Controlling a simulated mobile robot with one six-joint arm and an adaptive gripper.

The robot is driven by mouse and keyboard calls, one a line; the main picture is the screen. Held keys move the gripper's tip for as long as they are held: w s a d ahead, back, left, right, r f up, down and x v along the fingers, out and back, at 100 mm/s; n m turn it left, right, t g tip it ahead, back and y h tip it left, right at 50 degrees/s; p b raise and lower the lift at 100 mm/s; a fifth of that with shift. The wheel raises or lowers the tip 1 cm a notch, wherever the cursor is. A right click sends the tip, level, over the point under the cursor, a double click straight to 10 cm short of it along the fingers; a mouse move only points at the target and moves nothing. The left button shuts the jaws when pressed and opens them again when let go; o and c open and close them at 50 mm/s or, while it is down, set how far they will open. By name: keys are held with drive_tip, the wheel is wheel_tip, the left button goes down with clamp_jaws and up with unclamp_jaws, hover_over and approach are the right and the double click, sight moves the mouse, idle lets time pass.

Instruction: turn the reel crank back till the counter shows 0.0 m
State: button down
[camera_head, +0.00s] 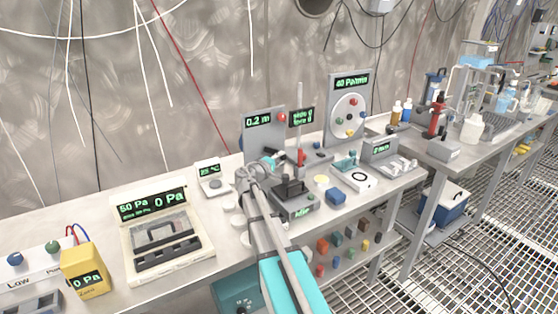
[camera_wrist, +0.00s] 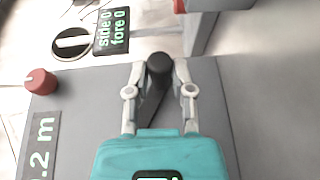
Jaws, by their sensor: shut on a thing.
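The reel counter (camera_head: 258,121) reads 0.2 m on its grey upright panel in the head view. In the wrist view the counter (camera_wrist: 41,148) is partly cut off at the left edge, with ".2 m" showing. My gripper (camera_wrist: 159,66) is shut on the black knob of the reel crank (camera_wrist: 157,72), with one finger on each side. The dark crank arm runs down from the knob toward my palm. In the head view my gripper (camera_head: 268,163) is at the foot of the counter panel, and my arm hides most of the crank.
A red knob (camera_wrist: 40,81) sits on the panel beside the counter. A small display (camera_head: 301,117) reading side 0, fore 0 stands right of the panel, near a thin upright post (camera_head: 299,100). A dark block device (camera_head: 292,190) is close to my arm's right.

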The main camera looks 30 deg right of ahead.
drive_tip(key=shift+c, duration=2.4)
unclamp_jaws()
drive_tip(key=shift+a, duration=0.1)
